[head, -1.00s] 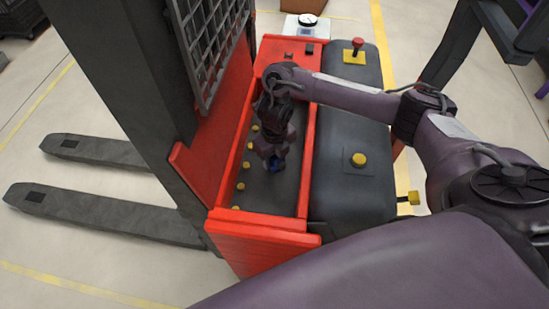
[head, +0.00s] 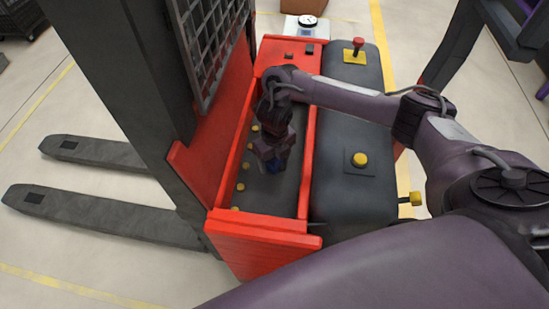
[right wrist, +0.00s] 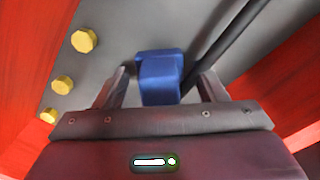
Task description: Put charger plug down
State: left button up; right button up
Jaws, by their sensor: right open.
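The charger plug (right wrist: 160,77) is a blue block in the right wrist view, lying at the dark floor of the red-walled bay, with a black cable beside it running to the upper right. In the head view my right gripper (head: 272,158) points down inside the bay. My left gripper is not in view.
The red bay (head: 262,222) of the forklift truck has raised walls around my gripper. Several yellow bolts (right wrist: 84,41) stand along one side of the floor. A dark cover (head: 350,200) with a yellow button lies to the right, and a mesh guard (head: 208,45) stands at the upper left.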

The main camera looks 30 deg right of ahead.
jog(key=shift+r, duration=0.1)
jog(key=shift+r+p, duration=0.4)
jog(key=shift+p, duration=0.05)
notch_tip(320, 180, up, 12)
jog(key=p, duration=0.5)
jog(key=shift+r, duration=0.2)
